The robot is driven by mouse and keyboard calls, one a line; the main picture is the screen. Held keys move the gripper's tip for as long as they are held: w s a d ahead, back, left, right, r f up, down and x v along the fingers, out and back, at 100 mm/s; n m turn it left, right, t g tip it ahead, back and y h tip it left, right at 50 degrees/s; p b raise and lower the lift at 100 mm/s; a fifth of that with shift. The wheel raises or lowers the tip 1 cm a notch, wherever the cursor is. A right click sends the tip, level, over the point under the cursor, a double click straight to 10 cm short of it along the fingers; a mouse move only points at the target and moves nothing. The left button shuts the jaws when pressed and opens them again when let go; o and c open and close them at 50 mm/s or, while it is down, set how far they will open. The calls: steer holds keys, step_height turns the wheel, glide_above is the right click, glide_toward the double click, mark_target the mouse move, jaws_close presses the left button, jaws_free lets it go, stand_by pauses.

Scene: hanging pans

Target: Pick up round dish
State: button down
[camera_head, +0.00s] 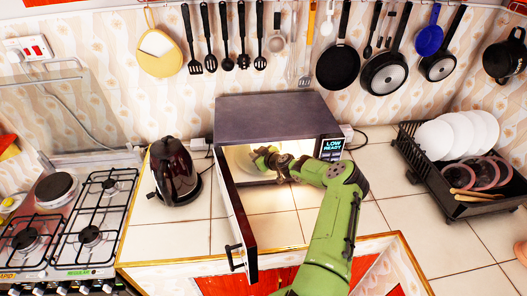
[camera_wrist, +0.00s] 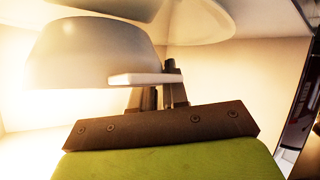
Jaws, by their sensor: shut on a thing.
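The round dish (camera_wrist: 90,52) is a pale, smooth, bowl-like piece that fills the upper left of the wrist view. In the head view my gripper (camera_head: 268,158) reaches inside the open microwave (camera_head: 280,106), beside a pale round shape (camera_head: 238,157). In the wrist view my gripper (camera_wrist: 158,88) is shut on the dish at its right side. The exact contact is partly hidden by the fingers. A second pale disc-like surface (camera_wrist: 200,22) shows at the top of the wrist view, close to the dish.
The microwave door (camera_head: 238,215) stands open toward the front, left of my arm. A black kettle (camera_head: 175,172) and gas stove (camera_head: 90,235) are at left. A dish rack (camera_head: 440,180) with plates is at right. Pans and utensils hang above. Counter right of my arm is clear.

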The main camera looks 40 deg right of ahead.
steer(key=shift+s+f, duration=0.15)
steer(key=shift+f, duration=0.2)
